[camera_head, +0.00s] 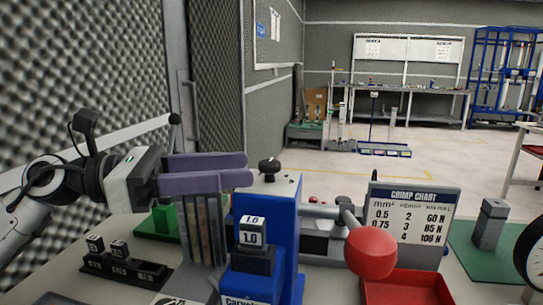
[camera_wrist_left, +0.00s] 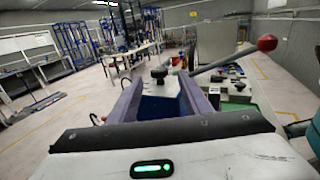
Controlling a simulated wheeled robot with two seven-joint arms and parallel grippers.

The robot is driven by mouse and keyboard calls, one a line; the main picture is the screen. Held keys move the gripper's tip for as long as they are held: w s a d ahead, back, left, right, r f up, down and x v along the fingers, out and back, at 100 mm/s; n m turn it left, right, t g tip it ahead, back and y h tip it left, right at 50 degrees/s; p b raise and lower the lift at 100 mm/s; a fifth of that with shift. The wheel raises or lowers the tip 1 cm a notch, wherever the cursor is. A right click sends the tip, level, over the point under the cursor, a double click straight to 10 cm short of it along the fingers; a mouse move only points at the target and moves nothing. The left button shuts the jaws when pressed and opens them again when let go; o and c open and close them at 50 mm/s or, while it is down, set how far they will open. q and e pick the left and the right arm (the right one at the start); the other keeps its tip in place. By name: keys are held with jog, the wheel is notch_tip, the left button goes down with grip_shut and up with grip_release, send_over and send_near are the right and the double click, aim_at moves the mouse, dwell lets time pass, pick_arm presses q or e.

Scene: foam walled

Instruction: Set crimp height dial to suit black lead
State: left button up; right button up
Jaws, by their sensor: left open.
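The blue crimp press (camera_head: 283,217) stands on the bench with a black knob (camera_head: 269,166) on top, which looks like the crimp height dial; its setting is not readable. A die block (camera_head: 251,233) marked 1.0 sits in its front. My left gripper (camera_head: 249,170) has purple fingers, is open and empty, and points at the knob from the left. In the left wrist view the knob (camera_wrist_left: 159,73) shows between and beyond the fingertips, apart from them. The crimp chart (camera_head: 413,218) lists heights 2, 3 and 4. I cannot pick out a black lead. My right gripper is not in view.
The press lever ends in a red ball (camera_head: 371,252) above a red tray (camera_head: 408,287). A black rack (camera_head: 124,268) of dies and a holder of coloured strips (camera_head: 203,232) stand left of the press. A grey block (camera_head: 489,225) stands on a green mat at right.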

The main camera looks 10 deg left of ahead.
aim_at(270, 162)
pick_arm(q)
jog(key=p+x, duration=0.1)
jog(key=x, duration=0.4)
jog(key=shift+w+d, duration=0.4)
jog(key=shift+d, duration=0.2)
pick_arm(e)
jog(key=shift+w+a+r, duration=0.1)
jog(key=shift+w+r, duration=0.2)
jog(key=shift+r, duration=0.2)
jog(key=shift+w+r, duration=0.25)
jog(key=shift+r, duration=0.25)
pick_arm(q)
jog(key=shift+c, duration=0.6)
